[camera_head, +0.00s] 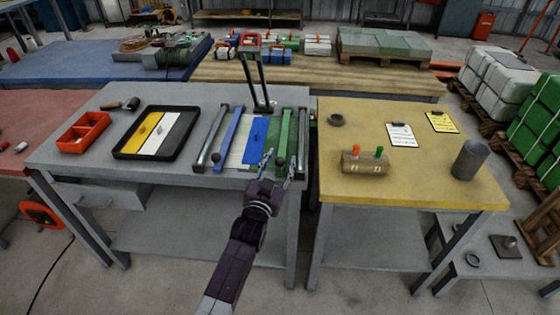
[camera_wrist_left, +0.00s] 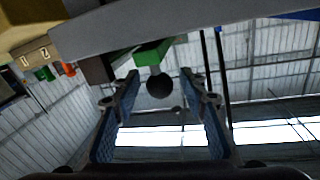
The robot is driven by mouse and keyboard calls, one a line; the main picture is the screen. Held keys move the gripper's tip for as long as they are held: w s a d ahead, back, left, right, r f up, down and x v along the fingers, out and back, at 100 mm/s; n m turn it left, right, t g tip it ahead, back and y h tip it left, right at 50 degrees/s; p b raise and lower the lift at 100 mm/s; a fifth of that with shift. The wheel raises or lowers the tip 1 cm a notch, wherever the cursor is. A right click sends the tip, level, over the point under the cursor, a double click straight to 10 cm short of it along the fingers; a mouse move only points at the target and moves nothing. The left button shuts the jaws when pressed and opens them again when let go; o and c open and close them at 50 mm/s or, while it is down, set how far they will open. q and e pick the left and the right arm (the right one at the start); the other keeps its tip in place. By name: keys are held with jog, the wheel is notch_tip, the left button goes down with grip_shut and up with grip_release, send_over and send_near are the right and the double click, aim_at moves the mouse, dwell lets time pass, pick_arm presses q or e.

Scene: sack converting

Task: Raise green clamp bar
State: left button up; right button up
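The green clamp bar (camera_head: 284,135) lies along the right side of the clamp fixture on the grey bench, with a dark ball knob (camera_head: 281,160) at its near end. My left gripper (camera_head: 279,162) is at that near end, low at the bench's front edge. In the left wrist view its fingers (camera_wrist_left: 160,82) are open, spread on either side of the black knob (camera_wrist_left: 159,87). The green bar's end (camera_wrist_left: 153,52) shows just beyond the knob. I cannot tell whether a finger touches it. My right gripper is not in view.
A blue clamp bar (camera_head: 228,138) and a blue sheet (camera_head: 256,142) lie left of the green bar. A black upright handle (camera_head: 264,80) stands behind. A black tray (camera_head: 158,133) and orange bin (camera_head: 83,132) are further left. A yellow table (camera_head: 400,178) stands right.

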pick_arm(q)
grip_shut()
jog(key=shift+r, duration=0.15)
jog(key=w+r+g+p, duration=0.3)
jog(key=w+r+p, duration=0.1)
jog(key=r+p, duration=0.5)
jog(key=w+r+n+g+p, duration=0.1)
jog(key=w+r+g+p, duration=0.2)
jog(key=r+p, duration=0.7)
jog(key=shift+w+r+g+y+p, duration=0.2)
jog(key=shift+w+g+y+p, duration=0.15)
jog(key=shift+w+p, duration=0.35)
